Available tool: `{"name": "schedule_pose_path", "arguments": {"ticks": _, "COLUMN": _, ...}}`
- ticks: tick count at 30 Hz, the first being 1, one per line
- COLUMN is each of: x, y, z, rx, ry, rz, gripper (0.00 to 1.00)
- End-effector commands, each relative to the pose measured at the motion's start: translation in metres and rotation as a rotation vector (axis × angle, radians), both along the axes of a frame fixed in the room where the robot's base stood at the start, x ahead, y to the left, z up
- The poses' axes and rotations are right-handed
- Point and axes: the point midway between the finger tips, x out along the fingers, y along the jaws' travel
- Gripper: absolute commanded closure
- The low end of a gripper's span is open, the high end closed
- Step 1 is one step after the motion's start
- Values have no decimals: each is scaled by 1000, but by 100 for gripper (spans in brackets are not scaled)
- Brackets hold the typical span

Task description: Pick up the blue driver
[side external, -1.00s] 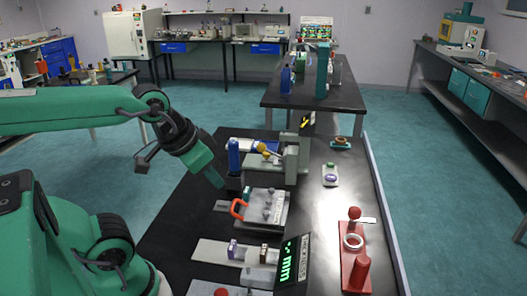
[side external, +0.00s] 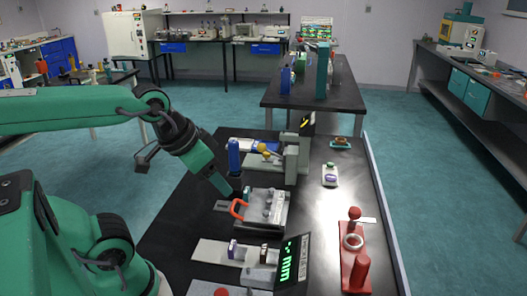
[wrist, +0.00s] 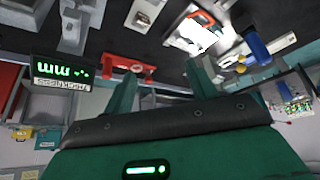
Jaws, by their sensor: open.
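The blue driver (side external: 234,155) stands upright at the left edge of the black bench in the side view, its lower part hidden behind my gripper. A blue upright piece, likely the same driver, shows at the upper right of the wrist view (wrist: 258,48). My gripper (side external: 224,187) is open and empty, pointing down and to the right, just in front of and below the driver in the picture. In the wrist view my two green fingers (wrist: 163,88) stand apart with nothing between them. The driver lies off to their right.
A grey plate with a red-orange handle (side external: 239,208) sits close to my fingertips. A grey stand (side external: 298,158) is right of the driver. A green "mm" display (side external: 292,262) and a red base with posts (side external: 355,268) are nearer the front.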

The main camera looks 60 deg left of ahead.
Motion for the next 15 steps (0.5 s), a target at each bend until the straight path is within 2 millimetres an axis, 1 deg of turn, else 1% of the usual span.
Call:
{"name": "schedule_pose_path", "arguments": {"ticks": 5, "x": 7, "y": 4, "z": 4, "rx": 7, "ry": 15, "rz": 5, "gripper": 43}}
{"name": "schedule_pose_path", "arguments": {"ticks": 8, "x": 16, "y": 9, "z": 8, "rx": 15, "ry": 34, "rz": 7, "gripper": 43}}
{"name": "schedule_pose_path", "arguments": {"ticks": 11, "x": 28, "y": 17, "z": 13, "rx": 26, "ry": 59, "rz": 11, "gripper": 43}}
{"name": "schedule_pose_path", "arguments": {"ticks": 15, "x": 50, "y": 32, "z": 19, "rx": 42, "ry": 103, "rz": 16, "gripper": 43}}
